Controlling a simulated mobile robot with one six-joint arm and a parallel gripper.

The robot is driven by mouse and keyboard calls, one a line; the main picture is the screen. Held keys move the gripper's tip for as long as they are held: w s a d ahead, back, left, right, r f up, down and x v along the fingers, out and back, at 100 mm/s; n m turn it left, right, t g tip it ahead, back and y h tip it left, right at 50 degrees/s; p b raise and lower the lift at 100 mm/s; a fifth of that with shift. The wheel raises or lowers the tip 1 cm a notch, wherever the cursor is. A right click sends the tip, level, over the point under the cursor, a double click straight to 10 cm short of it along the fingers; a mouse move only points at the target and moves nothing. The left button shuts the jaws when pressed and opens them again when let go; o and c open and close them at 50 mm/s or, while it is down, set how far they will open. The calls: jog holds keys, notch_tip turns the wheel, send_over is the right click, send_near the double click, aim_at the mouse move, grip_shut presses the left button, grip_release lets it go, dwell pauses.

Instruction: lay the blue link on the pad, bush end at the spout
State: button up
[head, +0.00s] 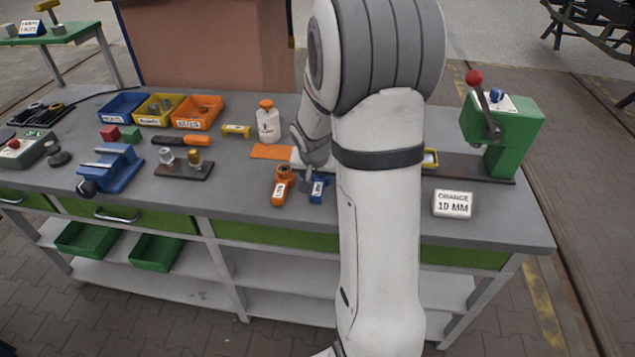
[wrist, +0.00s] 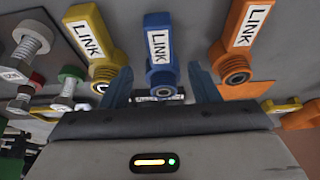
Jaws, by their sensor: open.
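The blue link (wrist: 159,50), with a white LINK label, lies between my gripper's spread fingers in the wrist view; its ringed end is nearest the palm. My gripper (wrist: 161,82) is open, with a finger at each side of the link and no clear grip on it. In the head view the blue link (head: 318,188) shows beside an orange link (head: 282,187), partly covered by my arm. A green lever press (head: 505,135) stands at the right on a dark base (head: 465,166). I cannot make out the pad or the spout for certain.
A yellow link (wrist: 95,45) and the orange link (wrist: 243,45) flank the blue one closely. A white bottle (head: 268,124) stands behind an orange mat (head: 270,152). A white sign (head: 452,204) stands near the bench's front right. Bins and a blue vise (head: 112,168) fill the left.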

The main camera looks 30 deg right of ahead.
aim_at(319, 183)
jog(key=shift+w+p+x, duration=0.15)
jog(key=shift+p+x, duration=0.05)
jog(key=shift+x, duration=1.2)
jog(key=shift+w+p+x, duration=0.15)
jog(key=shift+w+x, duration=0.05)
jog(key=shift+x, duration=1.25)
jog(key=shift+d+r, duration=0.1)
jog(key=shift+r, duration=0.05)
jog(key=shift+c, duration=0.3)
grip_shut()
